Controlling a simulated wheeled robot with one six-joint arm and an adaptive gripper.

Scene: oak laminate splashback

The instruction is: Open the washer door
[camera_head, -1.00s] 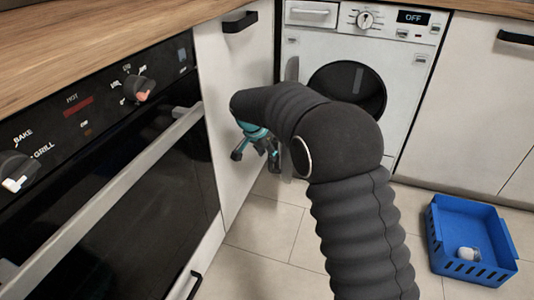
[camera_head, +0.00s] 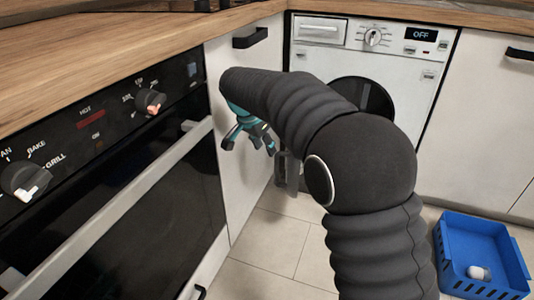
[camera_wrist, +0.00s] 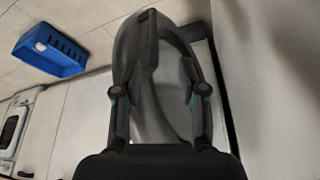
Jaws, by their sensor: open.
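The washer (camera_head: 418,65) stands at the back with its display reading OFF. Its round dark opening (camera_head: 372,97) is partly hidden by my arm. The grey washer door (camera_head: 291,172) is swung out from the front and shows nearly edge-on below my arm, at the left of the opening. In the wrist view the door's rounded dark rim and glass (camera_wrist: 158,85) fill the middle, in front of my fingers. My gripper (camera_head: 250,140) is open, its fingers spread between the door and the cabinet front at left. I cannot tell whether the fingers touch the door.
A white cabinet front (camera_head: 235,110) with a dark handle (camera_head: 250,38) is close to my gripper at left. The oven (camera_head: 110,190) stands nearer at left. A blue basket (camera_head: 440,262) sits on the floor at right. Tiled floor between is clear.

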